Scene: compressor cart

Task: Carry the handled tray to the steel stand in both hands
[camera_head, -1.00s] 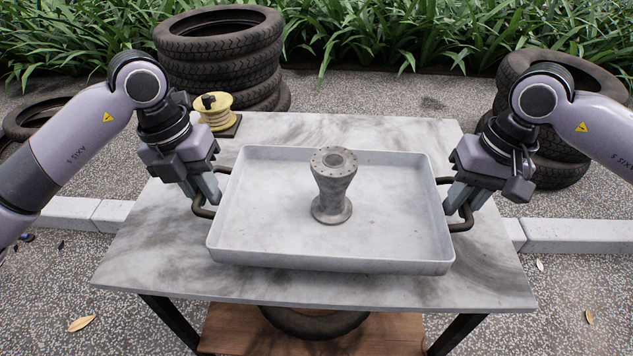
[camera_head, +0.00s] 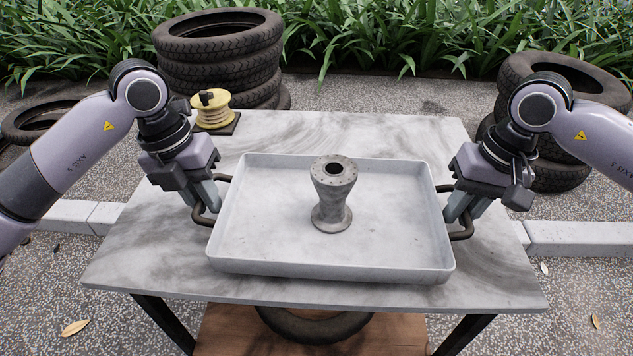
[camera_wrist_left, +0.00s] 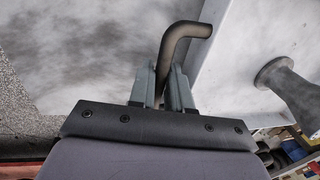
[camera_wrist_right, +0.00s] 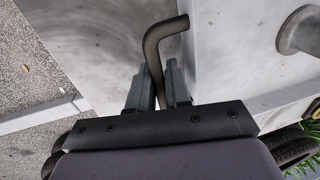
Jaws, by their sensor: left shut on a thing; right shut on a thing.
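The handled tray (camera_head: 270,245) is a pale grey shallow rectangle, roughly level over the marble-topped table (camera_head: 130,262). I cannot tell whether its underside touches the tabletop. A grey flanged metal part (camera_head: 333,195) stands upright inside it, near the middle. My left gripper (camera_head: 207,200) is shut on the dark left handle (camera_wrist_left: 180,42). My right gripper (camera_head: 458,208) is shut on the dark right handle (camera_wrist_right: 160,38). Both wrist views show the bars between the fingers. No steel stand can be made out in these views.
A yellow spool (camera_head: 212,108) sits on a dark block at the table's back left corner. Stacked tyres (camera_head: 218,50) stand behind on the left, more tyres (camera_head: 560,160) on the right. A low kerb (camera_head: 580,238) and plants lie beyond. Under the table is a tyre on wood.

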